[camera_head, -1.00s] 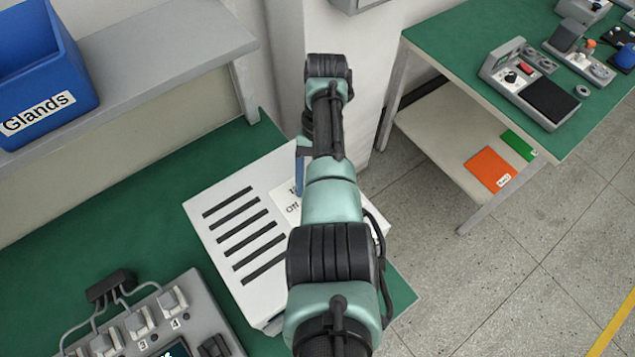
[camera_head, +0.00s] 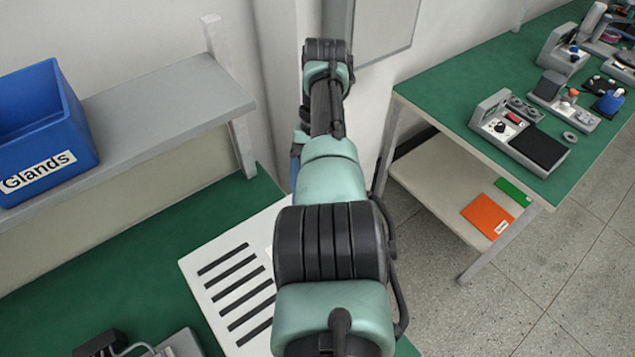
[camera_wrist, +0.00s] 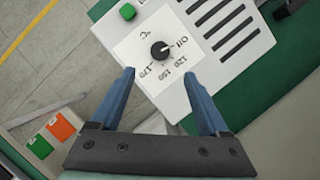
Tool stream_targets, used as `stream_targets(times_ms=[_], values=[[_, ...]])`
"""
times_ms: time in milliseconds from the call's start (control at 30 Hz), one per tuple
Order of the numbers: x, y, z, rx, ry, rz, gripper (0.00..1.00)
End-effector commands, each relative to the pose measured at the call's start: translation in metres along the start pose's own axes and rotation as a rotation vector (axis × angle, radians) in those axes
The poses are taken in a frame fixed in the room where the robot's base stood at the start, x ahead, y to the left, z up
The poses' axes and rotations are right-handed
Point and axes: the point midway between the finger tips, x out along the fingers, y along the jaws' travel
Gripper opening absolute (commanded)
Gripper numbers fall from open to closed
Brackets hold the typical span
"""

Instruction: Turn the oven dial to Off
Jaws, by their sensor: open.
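The oven is a white box with dark vent slots (camera_head: 236,290), partly hidden behind my arm in the head view. Its top also shows in the wrist view (camera_wrist: 247,52). The black dial (camera_wrist: 161,50) sits on a white label plate with Off, 120, 150, 170 and °C marks. Its white pointer mark is small, and I cannot tell for sure which setting it points at. My gripper (camera_wrist: 164,88) has its two blue fingers apart, with nothing between them. The dial lies beyond the fingertips, roughly centred between them, and the fingers do not touch it.
A green button (camera_wrist: 127,12) is beside the label plate. A blue Glands bin (camera_head: 45,125) stands on a grey shelf (camera_head: 165,105) at left. A green bench with devices (camera_head: 440,80) is at right, with orange and green cards on its lower shelf. Floor is clear between.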

Motion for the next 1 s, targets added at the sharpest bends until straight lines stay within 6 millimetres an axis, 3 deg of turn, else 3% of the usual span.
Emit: stream_targets(times_ms=[300, 833, 1000], values=[[-0.016, 0.000, 0.000, -0.001, -0.001, 0.000, 0.79], [-0.017, 0.000, 0.000, -0.001, 0.001, 0.000, 0.79], [-0.026, -0.007, -0.021, -0.022, 0.119, -0.012, 0.79]])
